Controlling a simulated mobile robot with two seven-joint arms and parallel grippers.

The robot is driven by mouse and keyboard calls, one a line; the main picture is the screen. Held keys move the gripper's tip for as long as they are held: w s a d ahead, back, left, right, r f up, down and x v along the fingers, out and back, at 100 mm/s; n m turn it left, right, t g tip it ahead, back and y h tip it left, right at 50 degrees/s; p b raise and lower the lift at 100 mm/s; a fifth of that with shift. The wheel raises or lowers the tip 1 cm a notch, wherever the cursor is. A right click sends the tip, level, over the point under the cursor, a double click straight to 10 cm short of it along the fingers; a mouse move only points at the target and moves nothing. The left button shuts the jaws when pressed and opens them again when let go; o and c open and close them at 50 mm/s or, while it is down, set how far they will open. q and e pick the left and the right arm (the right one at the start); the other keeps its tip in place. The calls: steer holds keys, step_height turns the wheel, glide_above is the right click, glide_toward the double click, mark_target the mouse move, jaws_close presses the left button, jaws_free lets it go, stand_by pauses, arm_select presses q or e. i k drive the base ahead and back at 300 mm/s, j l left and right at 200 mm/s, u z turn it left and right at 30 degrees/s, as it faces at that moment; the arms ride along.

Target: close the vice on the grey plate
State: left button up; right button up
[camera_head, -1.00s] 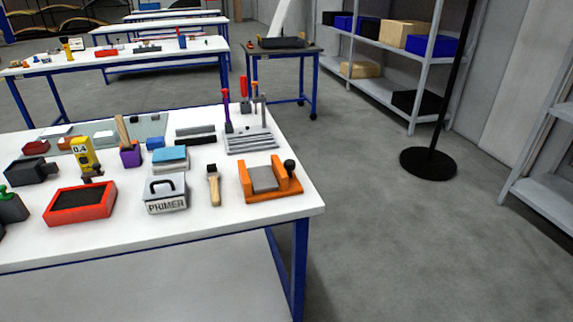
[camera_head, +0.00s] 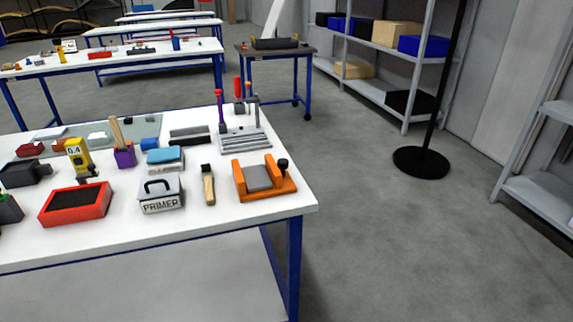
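The orange vice (camera_head: 265,192) stands near the right front corner of the white table, with a black knob (camera_head: 283,163) at its right end. The grey plate (camera_head: 259,177) lies between the two orange jaws. I cannot tell whether the jaws touch the plate. Neither of my grippers is in view.
On the white table (camera_head: 160,223) a brush (camera_head: 208,185), a PRIMER box (camera_head: 161,194) and a red tray (camera_head: 108,203) stand left of the vice. A grey rack (camera_head: 245,142) with upright tools stands behind it. Open floor lies right of the table, with a black pole base (camera_head: 421,163).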

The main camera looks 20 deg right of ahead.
mark_target(283, 164)
steer(key=k+u, duration=0.15)
steer(key=k, duration=0.45)
steer(key=u, duration=1.25)
steer(key=l+u, duration=0.25)
steer(key=l, duration=1.85)
steer(key=i+l, duration=0.15)
steer(key=l, duration=1.35)
steer(key=i+j, duration=0.15)
steer(key=j, duration=0.2)
